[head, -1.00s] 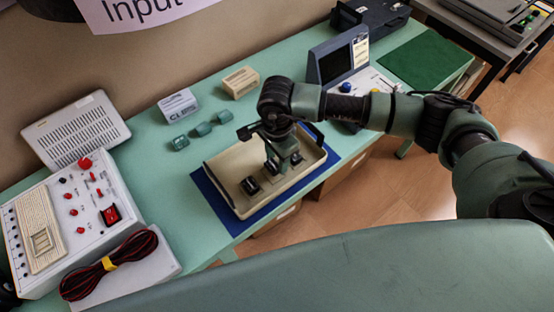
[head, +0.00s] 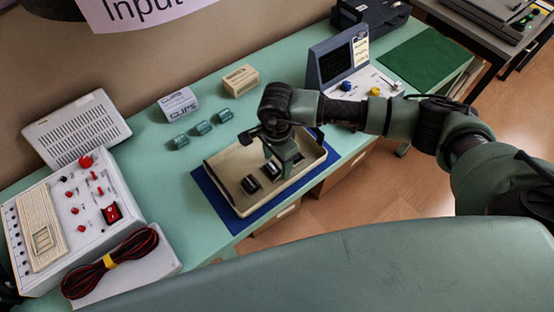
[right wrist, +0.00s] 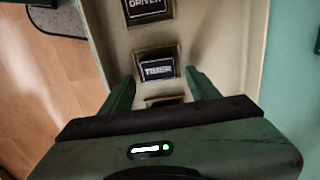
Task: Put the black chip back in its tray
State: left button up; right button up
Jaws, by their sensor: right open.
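The beige tray (head: 235,205) lies on a blue mat on the bench. Two black chips sit in it: one (head: 250,184) nearer its left end, labelled DRIVER in the right wrist view (right wrist: 147,8), and one (head: 271,170) labelled TIMER (right wrist: 156,66). A third recess with something dark in it (right wrist: 163,102) shows between my fingers, mostly hidden by my gripper. My right gripper (head: 281,163) is open above the tray, to the right of the two chips. In the right wrist view its fingers (right wrist: 162,92) straddle that third spot.
Three teal blocks (head: 202,128), a CLIPS box (head: 177,104) and a tan box (head: 240,80) stand behind the tray. A power-supply panel (head: 72,200) and coiled cable (head: 110,262) are at left. A blue-grey instrument (head: 338,62) and green mat (head: 425,58) are at right.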

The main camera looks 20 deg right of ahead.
aim_at(277, 164)
jog(key=shift+w+r+b, duration=0.1)
jog(key=shift+r+b, duration=0.3)
jog(key=shift+r, duration=0.15)
notch_tip(277, 164, up, 11)
jog(key=b, duration=0.3)
